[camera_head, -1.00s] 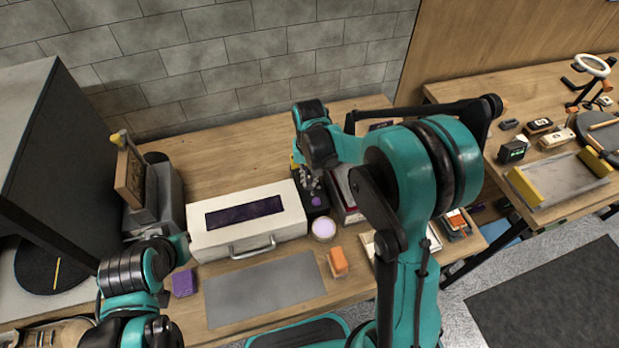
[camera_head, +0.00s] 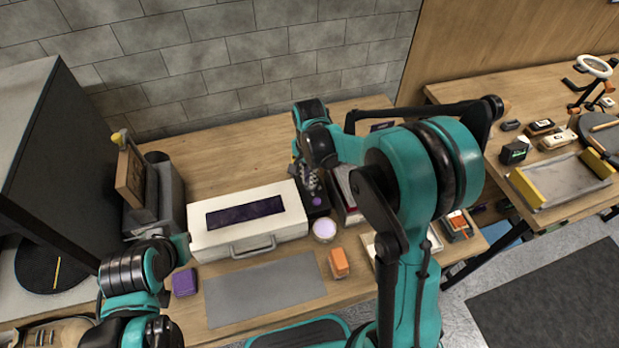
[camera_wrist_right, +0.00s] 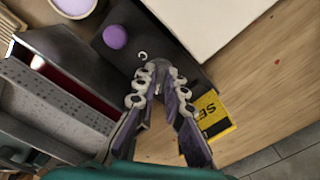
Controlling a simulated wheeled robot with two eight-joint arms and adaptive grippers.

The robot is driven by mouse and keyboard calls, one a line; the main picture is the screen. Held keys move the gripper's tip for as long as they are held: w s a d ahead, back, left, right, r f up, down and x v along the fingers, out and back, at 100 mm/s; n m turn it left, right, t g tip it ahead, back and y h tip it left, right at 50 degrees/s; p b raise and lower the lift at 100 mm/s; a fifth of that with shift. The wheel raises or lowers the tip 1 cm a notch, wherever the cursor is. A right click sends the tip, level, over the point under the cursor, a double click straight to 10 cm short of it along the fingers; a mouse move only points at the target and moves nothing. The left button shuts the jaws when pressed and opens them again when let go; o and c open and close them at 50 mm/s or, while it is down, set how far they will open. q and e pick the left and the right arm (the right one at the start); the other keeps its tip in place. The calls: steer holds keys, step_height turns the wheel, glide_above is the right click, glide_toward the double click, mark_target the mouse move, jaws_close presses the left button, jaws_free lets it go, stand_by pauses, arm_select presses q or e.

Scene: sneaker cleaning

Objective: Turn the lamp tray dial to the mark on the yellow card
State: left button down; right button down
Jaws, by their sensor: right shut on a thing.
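My right gripper (camera_wrist_right: 160,78) points down at a dark control box (camera_wrist_right: 120,62) and is shut on the dial, which its fingertips mostly hide. A purple button (camera_wrist_right: 115,37) and a small white curved mark (camera_wrist_right: 143,56) show on the box beside the fingertips. The yellow card (camera_wrist_right: 208,118), with part of its black lettering visible, lies next to the fingers; its dial mark cannot be read. In the head view the right gripper (camera_head: 308,183) is over the control box (camera_head: 318,208), right of the white lamp tray (camera_head: 215,240). My left gripper is not clearly visible.
A purple-topped jar (camera_head: 324,229), an orange block (camera_head: 339,262) and a grey mat (camera_head: 265,290) lie in front of the box. A tray with a red interior (camera_wrist_right: 80,90) stands close beside the gripper. Bare wood lies behind the lamp tray.

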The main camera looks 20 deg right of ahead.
stand_by(0.3)
steer(key=c, duration=1.6)
jaws_free()
step_height(320, 180, up, 12)
steer(key=s+d+n+t, duration=0.3)
steer(key=s+n+t, duration=0.4)
steer(key=s+n, duration=0.4)
steer(key=s, duration=0.6)
steer(key=shift+f+b, duration=0.35)
steer(key=shift+b, duration=0.05)
